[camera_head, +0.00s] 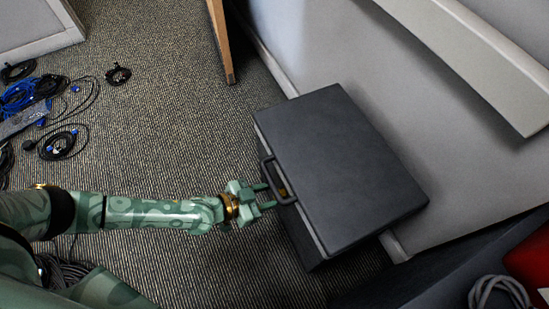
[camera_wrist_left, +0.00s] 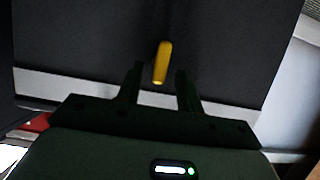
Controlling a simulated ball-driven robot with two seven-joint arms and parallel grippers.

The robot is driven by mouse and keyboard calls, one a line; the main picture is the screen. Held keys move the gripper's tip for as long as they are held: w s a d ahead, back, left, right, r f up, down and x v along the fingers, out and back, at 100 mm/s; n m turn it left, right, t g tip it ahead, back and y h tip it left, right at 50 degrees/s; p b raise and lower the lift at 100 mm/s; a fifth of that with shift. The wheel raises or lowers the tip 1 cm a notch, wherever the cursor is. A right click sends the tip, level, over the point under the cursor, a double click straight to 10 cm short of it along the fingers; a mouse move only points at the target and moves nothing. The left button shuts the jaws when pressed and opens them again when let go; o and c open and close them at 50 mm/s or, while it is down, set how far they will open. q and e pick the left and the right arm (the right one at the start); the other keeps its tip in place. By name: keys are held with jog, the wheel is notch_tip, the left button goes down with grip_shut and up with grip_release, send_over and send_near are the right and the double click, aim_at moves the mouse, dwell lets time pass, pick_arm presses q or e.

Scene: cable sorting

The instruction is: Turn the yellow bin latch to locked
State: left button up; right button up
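The yellow latch (camera_wrist_left: 162,63) is on the front of a dark grey bin (camera_head: 335,160). In the wrist view it stands nearly upright, tilted slightly; in the head view only a small bit of yellow (camera_head: 282,191) shows beside the bin's handle. My left gripper (camera_head: 269,196) is at the bin's left-facing side, close to the handle. In the wrist view the left gripper's fingers (camera_wrist_left: 158,88) are spread apart, with the latch lying between and just beyond their tips. I see no contact with it. My right gripper is not in view.
The bin's handle (camera_head: 274,180) sticks out close to my fingers. Several black and blue cables (camera_head: 62,142) lie on the carpet at the left. A wooden leg (camera_head: 221,40) stands behind, and a pale wall panel (camera_head: 335,55) lies behind the bin. The carpet between is clear.

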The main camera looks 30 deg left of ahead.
pick_arm(q)
jog(key=shift+w+d+f, duration=0.15)
jog(key=shift+w+d, duration=0.1)
jog(key=shift+w, duration=0.1)
grip_shut()
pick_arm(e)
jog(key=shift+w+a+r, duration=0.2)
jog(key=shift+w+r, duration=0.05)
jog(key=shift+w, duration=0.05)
